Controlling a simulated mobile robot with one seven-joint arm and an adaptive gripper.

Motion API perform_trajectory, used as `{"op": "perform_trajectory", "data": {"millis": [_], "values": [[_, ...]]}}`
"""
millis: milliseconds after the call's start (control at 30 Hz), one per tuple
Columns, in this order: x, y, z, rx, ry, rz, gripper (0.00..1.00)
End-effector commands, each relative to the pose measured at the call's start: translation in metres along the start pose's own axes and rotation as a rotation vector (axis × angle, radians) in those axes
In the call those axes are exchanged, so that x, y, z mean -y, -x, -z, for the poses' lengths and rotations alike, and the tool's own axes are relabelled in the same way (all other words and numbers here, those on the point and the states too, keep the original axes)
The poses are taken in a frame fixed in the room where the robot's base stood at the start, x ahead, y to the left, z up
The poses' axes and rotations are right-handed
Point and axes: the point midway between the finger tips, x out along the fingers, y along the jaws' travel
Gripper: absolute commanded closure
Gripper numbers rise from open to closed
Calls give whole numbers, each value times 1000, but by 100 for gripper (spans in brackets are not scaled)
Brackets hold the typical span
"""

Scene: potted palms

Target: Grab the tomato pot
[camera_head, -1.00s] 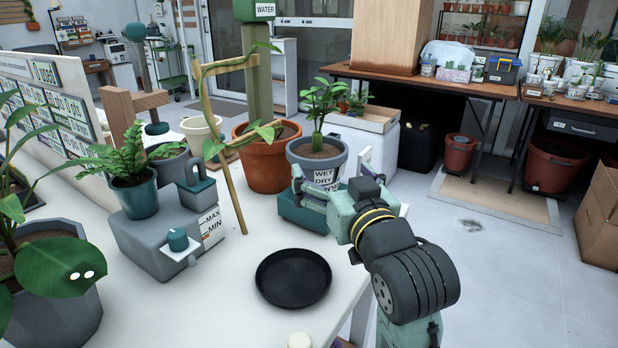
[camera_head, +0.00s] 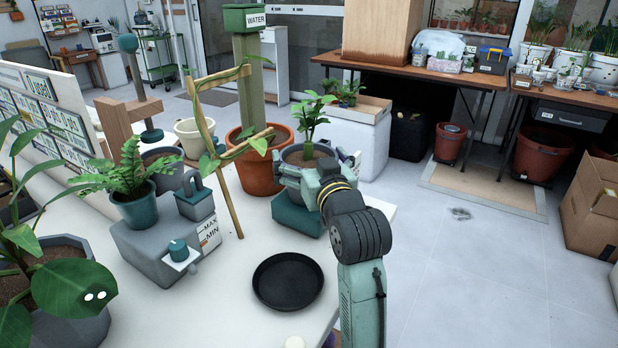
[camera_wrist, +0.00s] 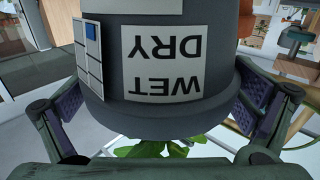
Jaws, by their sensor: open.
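The grey pot with a leafy green plant (camera_head: 292,156) stands on a teal block (camera_head: 297,215) at the table's right side. I cannot confirm the plant is a tomato. In the wrist view the pot (camera_wrist: 215,95) fills the middle, upside down, with a WET/DRY label and a small grid card. My gripper (camera_head: 315,172) is open around the pot; in the wrist view its fingers (camera_wrist: 163,98) stand on either side of it. Gaps seem to show beside the pot, but contact is hard to tell. The gripper hides much of the pot's body in the head view.
An orange terracotta pot (camera_head: 258,170) stands close behind left, with a wooden trellis (camera_head: 226,190) beside it. A black saucer (camera_head: 288,282) lies in front on the white table. A grey block (camera_head: 150,250) bearing a fern pot stands left.

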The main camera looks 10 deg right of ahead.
Motion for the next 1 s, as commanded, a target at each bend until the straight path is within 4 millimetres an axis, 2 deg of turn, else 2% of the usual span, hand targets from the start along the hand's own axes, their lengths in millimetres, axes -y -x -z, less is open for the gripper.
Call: {"op": "perform_trajectory", "data": {"millis": [100, 300, 1000], "values": [[0, -6, 0, 1, 0, -1, 0], [0, -6, -1, 0, 0, -1, 1], [0, -6, 0, 0, 0, 0, 47]]}}
